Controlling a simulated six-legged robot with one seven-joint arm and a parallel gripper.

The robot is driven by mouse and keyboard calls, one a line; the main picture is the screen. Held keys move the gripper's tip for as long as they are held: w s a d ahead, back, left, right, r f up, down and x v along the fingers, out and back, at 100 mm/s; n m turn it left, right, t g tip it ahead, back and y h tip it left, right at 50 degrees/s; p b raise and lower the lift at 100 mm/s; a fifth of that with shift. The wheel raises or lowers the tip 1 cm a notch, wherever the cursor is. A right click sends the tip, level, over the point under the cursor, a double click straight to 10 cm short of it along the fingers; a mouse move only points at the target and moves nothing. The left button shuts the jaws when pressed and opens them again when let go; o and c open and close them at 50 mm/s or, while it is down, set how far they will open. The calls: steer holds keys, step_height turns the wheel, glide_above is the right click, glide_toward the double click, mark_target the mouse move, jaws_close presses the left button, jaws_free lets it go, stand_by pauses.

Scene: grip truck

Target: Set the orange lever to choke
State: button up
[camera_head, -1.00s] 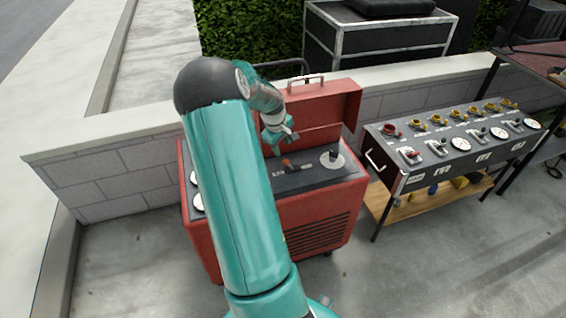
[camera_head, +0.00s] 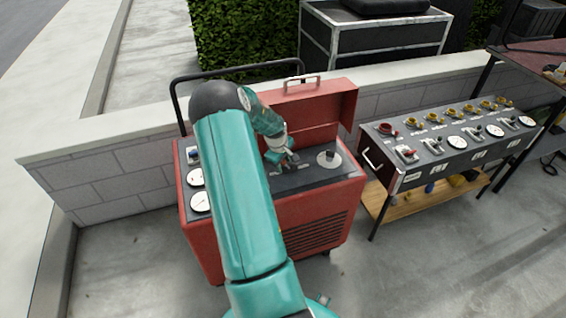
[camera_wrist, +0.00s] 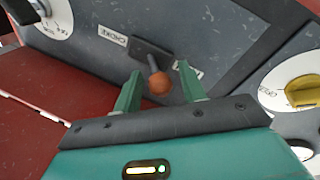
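The orange lever (camera_wrist: 159,83) has a round orange knob on a dark stem, set in a dark slot plate on the grey panel. In the wrist view a label reading CHOKE (camera_wrist: 113,36) lies at the upper left end of the plate. Another label at the lower right is partly hidden by a finger. My gripper (camera_wrist: 160,85) is open, with the knob between its two green fingertips; I cannot see any contact. In the head view my gripper (camera_head: 282,160) is down at the panel of the red machine (camera_head: 318,215) and hides the lever.
A dial (camera_wrist: 48,12) sits at the upper left in the wrist view and a yellow knob (camera_wrist: 302,90) at the right. The raised red lid (camera_head: 335,105) stands behind the panel. A second control table (camera_head: 450,145) is to the right.

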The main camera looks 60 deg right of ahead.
jaws_close()
steer(key=shift+s+d+r, duration=0.1)
steer(key=shift+d, duration=0.05)
steer(key=shift+s+d+r+t+y, duration=0.15)
steer(key=shift+s+d+t+y, duration=0.15)
steer(key=shift+t+y, duration=0.4)
steer(key=t+y, duration=0.1)
steer(key=s+d+t+y, duration=0.1)
steer(key=shift+s+d+r+t, duration=0.1)
steer(key=shift+s+r+t, duration=0.05)
steer(key=shift+t, duration=0.15)
steer(key=t+y, duration=0.1)
steer(key=s+d+t+y, duration=0.1)
steer(key=shift+s+d+m+y, duration=0.1)
steer(key=shift+m+y, duration=0.2)
steer(key=shift+y, duration=0.1)
steer(key=shift+s+d+f+t+y, duration=0.2)
steer(key=shift+t+y, duration=0.3)
steer(key=shift+t, duration=0.2)
steer(key=shift+s+d+f+t+y, duration=0.2)
steer(key=shift+t+y, duration=0.3)
steer(key=shift+t, duration=0.2)
